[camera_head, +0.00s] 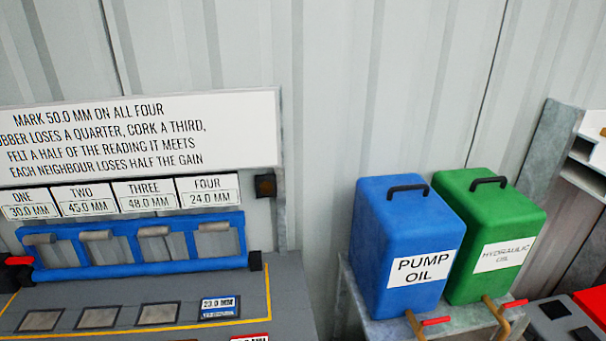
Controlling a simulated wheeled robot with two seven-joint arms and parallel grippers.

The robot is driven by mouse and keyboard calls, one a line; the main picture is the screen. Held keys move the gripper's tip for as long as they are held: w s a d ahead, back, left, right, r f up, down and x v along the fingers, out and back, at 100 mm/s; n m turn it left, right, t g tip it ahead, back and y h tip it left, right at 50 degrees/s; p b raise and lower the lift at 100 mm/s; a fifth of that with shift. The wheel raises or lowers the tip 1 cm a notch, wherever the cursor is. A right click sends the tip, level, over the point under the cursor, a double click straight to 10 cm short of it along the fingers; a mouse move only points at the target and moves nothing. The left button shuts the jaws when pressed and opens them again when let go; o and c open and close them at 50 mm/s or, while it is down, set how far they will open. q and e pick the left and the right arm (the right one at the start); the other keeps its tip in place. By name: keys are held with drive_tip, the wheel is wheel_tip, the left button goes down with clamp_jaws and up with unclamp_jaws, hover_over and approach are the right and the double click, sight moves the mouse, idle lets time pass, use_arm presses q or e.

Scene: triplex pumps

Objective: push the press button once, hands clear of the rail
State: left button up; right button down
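The blue rail (130,268) stands on the grey bench at the left, with several grey rollers or pads along its top. I cannot make out which thing is the press button. A red part with black around it (18,261) sits at the rail's left end, partly cut off by the picture edge. Above the rail, labels read ONE 30.0 MM, TWO 45.0 MM, THREE 48.0 MM and FOUR 24.0 MM (208,191). Neither of my grippers is in view, and nothing of mine touches the rail.
A white sign (150,135) hangs above the labels. Several plates lie in the yellow-lined area; the right one (220,307) carries a blue-white label. A blue pump oil can (395,215) and green hydraulic oil can (500,225) stand on a grey stand. A red panel (595,300) is far right.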

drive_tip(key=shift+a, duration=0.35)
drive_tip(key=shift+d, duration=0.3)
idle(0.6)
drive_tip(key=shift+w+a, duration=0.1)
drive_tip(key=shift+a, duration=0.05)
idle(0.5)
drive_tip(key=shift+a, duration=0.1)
